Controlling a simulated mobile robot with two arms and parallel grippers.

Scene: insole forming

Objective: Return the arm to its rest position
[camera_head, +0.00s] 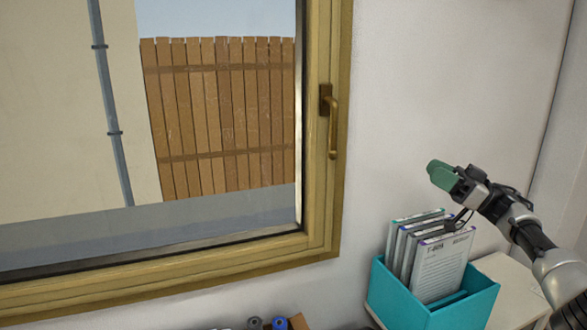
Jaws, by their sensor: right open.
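My right arm comes in from the right edge. Its gripper (450,200) is open, in front of the white wall and above the teal box (440,312). A green piece (440,177) shows at the gripper's far end; I cannot tell whether it is part of the gripper. Dark finger parts show just above the upright folders (440,268) in the box. I cannot tell whether they touch the folders. My left gripper is not in view.
The box stands on a pale surface (515,290) at the lower right. A wooden-framed window (325,190) with a handle (333,125) fills the left. Small objects (279,323), one blue, show at the bottom edge. The wall area above the gripper is clear.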

